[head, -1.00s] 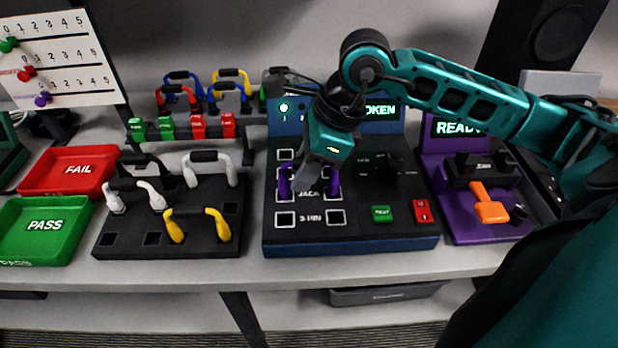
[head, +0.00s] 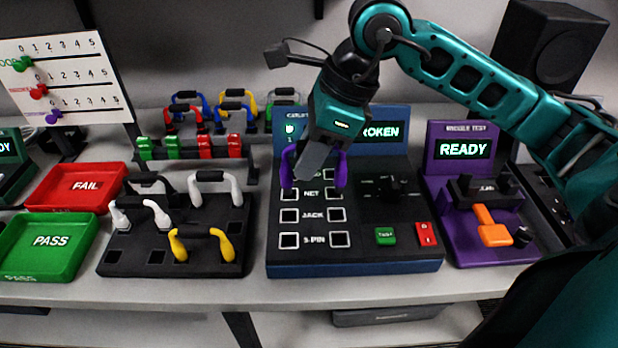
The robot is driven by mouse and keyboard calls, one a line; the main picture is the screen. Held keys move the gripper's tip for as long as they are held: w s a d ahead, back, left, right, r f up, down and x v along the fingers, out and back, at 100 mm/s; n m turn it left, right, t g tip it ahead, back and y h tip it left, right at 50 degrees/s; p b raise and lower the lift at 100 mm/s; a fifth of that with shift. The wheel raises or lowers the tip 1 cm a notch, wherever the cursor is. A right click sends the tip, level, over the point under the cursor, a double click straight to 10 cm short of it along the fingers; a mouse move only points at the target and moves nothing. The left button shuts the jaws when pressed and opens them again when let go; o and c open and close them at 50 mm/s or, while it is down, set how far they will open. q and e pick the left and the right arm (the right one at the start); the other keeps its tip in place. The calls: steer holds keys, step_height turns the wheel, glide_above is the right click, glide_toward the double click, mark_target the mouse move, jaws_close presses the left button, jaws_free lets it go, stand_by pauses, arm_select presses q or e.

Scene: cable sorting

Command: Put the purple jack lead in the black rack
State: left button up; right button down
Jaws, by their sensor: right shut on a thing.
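The purple jack lead (head: 341,170) is in my right gripper (head: 311,165), which is shut on it above the upper socket rows of the blue tester (head: 350,268). Its two purple ends hang on either side of the fingers; its middle is hidden by the gripper. The JACK sockets below show empty. A black rack (head: 150,265) with square holes lies left of the tester. My left gripper is not in view.
The tester screen (head: 380,132) reads as "BROKEN", partly covered. Red FAIL (head: 75,188) and green PASS (head: 50,240) trays lie at the left. Coloured leads (head: 230,110) stand behind a clip rail (head: 195,150). A purple tester (head: 480,250) showing READY stands at the right.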

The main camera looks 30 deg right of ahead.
step_height(320, 180, up, 16)
steer(key=p, duration=0.3)
steer(key=shift+f, duration=0.15)
stand_by(0.4)
